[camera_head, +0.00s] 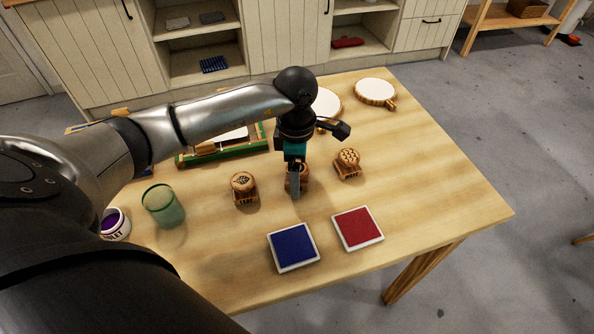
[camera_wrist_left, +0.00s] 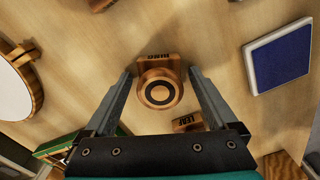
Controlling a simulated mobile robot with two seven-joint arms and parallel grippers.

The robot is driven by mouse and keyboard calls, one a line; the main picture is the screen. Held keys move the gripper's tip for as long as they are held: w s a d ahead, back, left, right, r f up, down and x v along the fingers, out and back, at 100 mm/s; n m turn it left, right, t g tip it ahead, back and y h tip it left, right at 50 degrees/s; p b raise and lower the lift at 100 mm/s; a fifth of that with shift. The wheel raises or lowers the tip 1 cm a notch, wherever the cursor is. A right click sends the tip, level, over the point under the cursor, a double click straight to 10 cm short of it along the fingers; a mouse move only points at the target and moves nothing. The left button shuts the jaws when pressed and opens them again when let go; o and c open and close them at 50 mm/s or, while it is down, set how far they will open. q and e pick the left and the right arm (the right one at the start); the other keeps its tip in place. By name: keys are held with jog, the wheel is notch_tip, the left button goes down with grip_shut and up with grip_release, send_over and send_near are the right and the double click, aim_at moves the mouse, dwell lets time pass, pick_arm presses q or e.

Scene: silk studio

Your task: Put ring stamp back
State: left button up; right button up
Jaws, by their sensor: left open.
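The ring stamp (camera_wrist_left: 158,94) has a round wooden top with dark rings and stands at its wooden holder labelled RING (camera_wrist_left: 160,58) in the left wrist view. I cannot tell how fully it is seated. My left gripper (camera_wrist_left: 160,77) is open, with one finger on each side of the stamp. In the head view my left gripper (camera_head: 295,194) is over the middle of the stamp row and hides most of the ring stamp (camera_head: 304,178). The leaf stamp (camera_head: 243,181) is left of it and the honeycomb stamp (camera_head: 347,158) right. My right gripper is not in view.
A blue pad (camera_head: 293,247) and a red pad (camera_head: 357,229) lie in front. A green cup (camera_head: 162,206) and a violet jar (camera_head: 115,224) stand left. A green frame (camera_head: 222,150) and round white hoops (camera_head: 375,91) lie behind. The table's right side is clear.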

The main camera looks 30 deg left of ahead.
pick_arm(q)
notch_tip(320, 180, up, 11)
jog(key=shift+p, duration=1.05)
jog(key=shift+r, duration=0.55)
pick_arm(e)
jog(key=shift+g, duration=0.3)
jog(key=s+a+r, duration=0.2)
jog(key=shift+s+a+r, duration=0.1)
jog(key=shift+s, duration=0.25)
